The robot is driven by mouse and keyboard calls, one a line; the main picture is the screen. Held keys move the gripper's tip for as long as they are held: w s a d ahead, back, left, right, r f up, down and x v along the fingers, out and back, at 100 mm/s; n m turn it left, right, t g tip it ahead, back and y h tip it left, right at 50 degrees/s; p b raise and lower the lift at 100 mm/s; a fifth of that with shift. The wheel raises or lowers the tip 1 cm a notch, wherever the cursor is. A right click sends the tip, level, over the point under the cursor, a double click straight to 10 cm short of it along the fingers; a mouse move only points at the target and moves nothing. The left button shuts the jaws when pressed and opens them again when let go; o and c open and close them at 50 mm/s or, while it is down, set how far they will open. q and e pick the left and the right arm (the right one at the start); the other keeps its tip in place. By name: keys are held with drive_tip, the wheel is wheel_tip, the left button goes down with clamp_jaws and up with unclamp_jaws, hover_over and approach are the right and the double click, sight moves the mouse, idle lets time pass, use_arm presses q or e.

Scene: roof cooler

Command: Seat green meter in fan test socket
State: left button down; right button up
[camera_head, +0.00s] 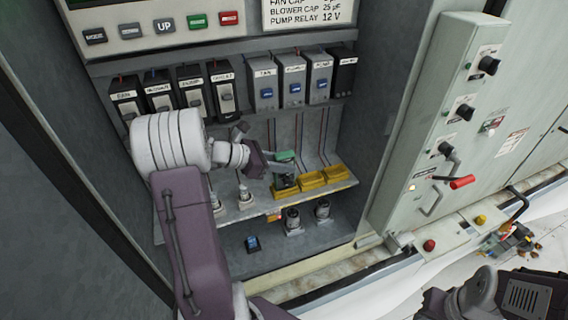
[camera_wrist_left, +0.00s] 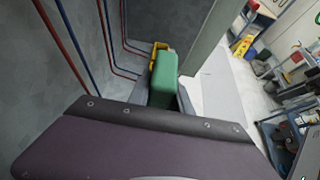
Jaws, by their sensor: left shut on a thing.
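My left gripper (camera_head: 278,165) is shut on the green meter (camera_head: 285,156), in the middle of the head view over the shelf. The meter also shows in the left wrist view (camera_wrist_left: 163,75), upright between the fingers. Yellow sockets (camera_head: 311,181) stand in a row along the shelf, with wires running down the wall behind them. The meter is at the left end of this row, close to the leftmost socket (camera_head: 284,193). I cannot tell whether it touches that socket. In the left wrist view a yellow socket (camera_wrist_left: 158,47) shows just beyond the meter.
Black and grey switch modules (camera_head: 264,85) line the wall above the shelf. White-based fittings (camera_head: 245,197) stand left of the sockets; dark cylinders (camera_head: 292,218) stand below. A grey panel with knobs and a red-handled lever (camera_head: 462,182) is at the right.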

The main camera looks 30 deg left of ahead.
use_arm(q)
drive_tip(key=shift+f, duration=0.15)
drive_tip(key=c, duration=1.1)
unclamp_jaws()
drive_tip(key=b+v, duration=0.2)
drive_tip(key=v, duration=0.7)
drive_tip(key=shift+a, duration=0.1)
